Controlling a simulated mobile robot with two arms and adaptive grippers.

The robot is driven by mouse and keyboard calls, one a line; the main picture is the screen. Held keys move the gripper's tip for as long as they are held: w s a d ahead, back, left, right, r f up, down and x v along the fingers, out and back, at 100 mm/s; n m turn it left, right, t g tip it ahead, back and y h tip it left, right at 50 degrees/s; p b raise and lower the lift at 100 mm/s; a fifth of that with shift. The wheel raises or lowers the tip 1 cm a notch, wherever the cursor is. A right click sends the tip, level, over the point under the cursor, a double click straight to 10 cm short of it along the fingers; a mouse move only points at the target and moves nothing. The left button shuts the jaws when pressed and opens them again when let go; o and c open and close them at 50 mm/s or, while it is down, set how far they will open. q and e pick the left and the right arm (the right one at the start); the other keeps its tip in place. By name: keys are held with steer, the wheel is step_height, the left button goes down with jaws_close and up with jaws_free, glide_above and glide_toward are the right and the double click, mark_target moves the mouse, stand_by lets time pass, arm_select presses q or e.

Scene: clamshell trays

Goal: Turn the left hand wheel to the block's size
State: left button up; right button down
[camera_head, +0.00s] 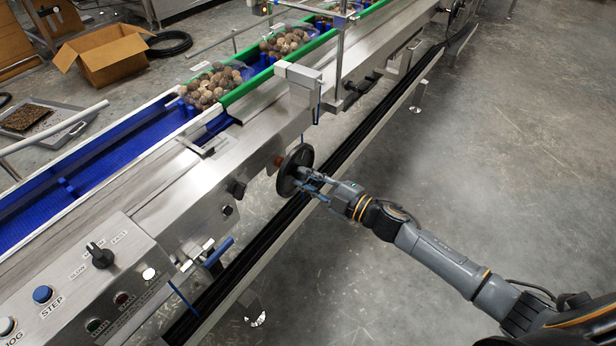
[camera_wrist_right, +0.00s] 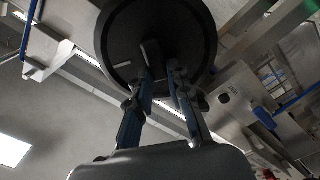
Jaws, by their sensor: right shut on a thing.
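The black hand wheel (camera_head: 294,170) sits on the front side of the conveyor frame. My right gripper (camera_head: 304,183) reaches it from the right. In the right wrist view the round dark wheel (camera_wrist_right: 158,38) fills the top middle, and the blue-grey fingers of my right gripper (camera_wrist_right: 160,82) are closed on a dark grip that stands out from its face. The block and any size scale cannot be made out. My left gripper is not in view.
The conveyor has a blue belt (camera_head: 95,165), a green guide rail (camera_head: 265,76) and clear trays of round brown produce (camera_head: 213,87). A control panel (camera_head: 75,285) is at the lower left. A cardboard box (camera_head: 110,56) stands behind. The floor (camera_head: 530,130) on the right is clear.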

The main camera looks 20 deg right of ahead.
steer(key=n, duration=0.2)
steer(key=shift+a+f+n, duration=0.1)
steer(key=shift+f+n, duration=0.1)
steer(key=shift+n, duration=0.1)
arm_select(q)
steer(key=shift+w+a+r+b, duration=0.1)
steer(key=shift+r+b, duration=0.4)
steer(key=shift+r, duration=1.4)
arm_select(e)
steer(key=shift+s+f+n, duration=0.1)
steer(key=shift+f+n, duration=0.05)
steer(key=shift+n, duration=1.05)
steer(key=c, duration=1.2)
jaws_free()
